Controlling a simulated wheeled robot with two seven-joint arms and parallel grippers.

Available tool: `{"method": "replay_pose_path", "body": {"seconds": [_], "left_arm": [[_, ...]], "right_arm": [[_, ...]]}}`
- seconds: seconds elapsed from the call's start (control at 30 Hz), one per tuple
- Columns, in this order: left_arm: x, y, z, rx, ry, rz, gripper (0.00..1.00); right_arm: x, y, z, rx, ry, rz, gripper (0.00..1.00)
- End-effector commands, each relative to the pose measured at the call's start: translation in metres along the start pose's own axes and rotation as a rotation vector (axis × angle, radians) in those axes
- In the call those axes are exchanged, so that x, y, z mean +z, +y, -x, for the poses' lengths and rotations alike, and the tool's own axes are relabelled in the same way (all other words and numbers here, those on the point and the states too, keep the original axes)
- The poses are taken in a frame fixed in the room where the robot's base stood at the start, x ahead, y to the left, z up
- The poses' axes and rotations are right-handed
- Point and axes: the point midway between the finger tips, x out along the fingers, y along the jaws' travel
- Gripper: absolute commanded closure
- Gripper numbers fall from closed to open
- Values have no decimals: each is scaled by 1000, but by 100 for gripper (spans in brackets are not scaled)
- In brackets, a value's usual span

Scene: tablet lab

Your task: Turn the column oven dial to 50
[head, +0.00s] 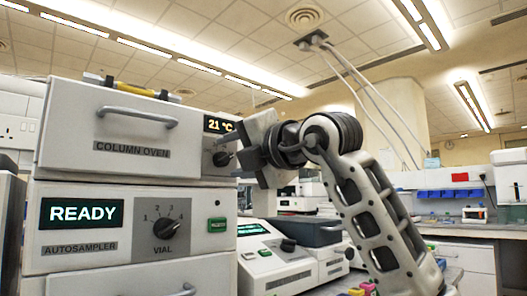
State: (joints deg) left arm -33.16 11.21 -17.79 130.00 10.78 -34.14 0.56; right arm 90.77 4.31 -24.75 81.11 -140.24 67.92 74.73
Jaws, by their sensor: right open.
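The column oven (70,140) is the upper white unit of the stack at the left, with a drawer handle and a "COLUMN OVEN" label. Its display (219,125) reads 21 °C. The dark column oven dial (223,158) sits below the display at the right edge of the front. My right gripper (250,150) is just right of the dial, its grey fingers spread apart and open. The fingers overlap the oven's right edge in the picture; I cannot tell whether one touches the dial. The dial's scale is too small to read. My left gripper is not in view.
Below is the autosampler (60,225) with a READY display (82,214), a vial knob (166,228) and a green button (217,225). A yellow-handled tool (135,89) lies on the oven. Bench instruments (272,258) stand behind and below my right arm.

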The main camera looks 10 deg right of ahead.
Motion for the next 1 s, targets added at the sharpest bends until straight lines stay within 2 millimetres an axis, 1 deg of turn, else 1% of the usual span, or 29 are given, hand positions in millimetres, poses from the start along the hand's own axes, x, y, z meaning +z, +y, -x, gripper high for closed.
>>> {"method": "replay_pose_path", "body": {"seconds": [0.17,0.3,0.4,0.5,0.6,0.7,0.8,1.0], "left_arm": [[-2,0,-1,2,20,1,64],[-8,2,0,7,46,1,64],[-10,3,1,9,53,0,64],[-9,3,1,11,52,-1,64],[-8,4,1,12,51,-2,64],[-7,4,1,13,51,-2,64],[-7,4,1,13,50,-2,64],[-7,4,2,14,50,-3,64]], "right_arm": [[1,-1,34,3,-5,2,52],[1,-1,69,1,-5,2,52],[1,-1,93,1,-5,2,52],[1,-1,114,1,-4,1,52],[1,-1,131,0,-3,1,52],[1,0,143,0,-3,-1,52],[0,0,149,-1,-1,-1,52],[0,0,152,-1,0,-1,52]]}}
